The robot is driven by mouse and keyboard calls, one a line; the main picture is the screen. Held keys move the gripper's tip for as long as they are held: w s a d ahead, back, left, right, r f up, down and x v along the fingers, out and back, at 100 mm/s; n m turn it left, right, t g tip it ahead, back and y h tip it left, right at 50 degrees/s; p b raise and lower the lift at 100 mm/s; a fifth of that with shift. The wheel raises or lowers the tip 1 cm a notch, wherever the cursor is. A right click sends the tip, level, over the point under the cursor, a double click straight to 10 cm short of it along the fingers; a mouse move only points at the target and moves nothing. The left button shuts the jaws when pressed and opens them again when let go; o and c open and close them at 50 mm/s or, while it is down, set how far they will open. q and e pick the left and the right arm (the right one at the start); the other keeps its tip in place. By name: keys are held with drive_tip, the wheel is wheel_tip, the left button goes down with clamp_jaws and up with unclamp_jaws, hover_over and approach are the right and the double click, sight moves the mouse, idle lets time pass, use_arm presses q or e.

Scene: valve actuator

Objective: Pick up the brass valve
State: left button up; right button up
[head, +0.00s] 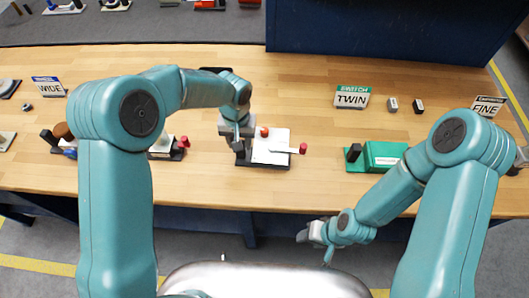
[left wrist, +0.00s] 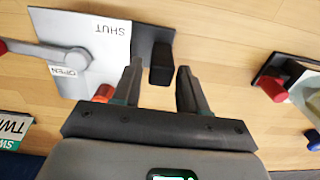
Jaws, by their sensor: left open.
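No part that I can clearly call a brass valve shows in either view. My left gripper (head: 238,146) is over the left end of a white plate (head: 270,146) on a dark base, near the middle of the bench. In the left wrist view the left gripper (left wrist: 157,72) is open, and a black block (left wrist: 161,62) appears between its fingertips; I cannot tell if they touch it. The plate (left wrist: 90,38) reads SHUT and OPEN and carries a grey lever (left wrist: 55,54) with a red end. My right gripper (head: 316,240) hangs in front of the bench, its jaws unclear.
A brownish cylinder (head: 63,131) stands at the far left, partly behind my left arm. A green box (head: 384,156) and TWIN sign (head: 351,98) are to the right. Another fixture with a red part (left wrist: 271,88) lies right in the wrist view. Bare wood lies behind the plate.

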use_arm(q)
drive_tip(key=f, duration=0.5)
drive_tip(key=shift+w+a+f, duration=0.1)
drive_tip(key=shift+w+f, duration=0.15)
drive_tip(key=shift+w, duration=0.1)
drive_tip(key=shift+s, duration=0.2)
drive_tip(key=shift+w, duration=0.1)
clamp_jaws()
drive_tip(key=shift+r, duration=0.1)
wheel_tip(320, 180, up, 9)
drive_tip(key=shift+f, duration=4.1)
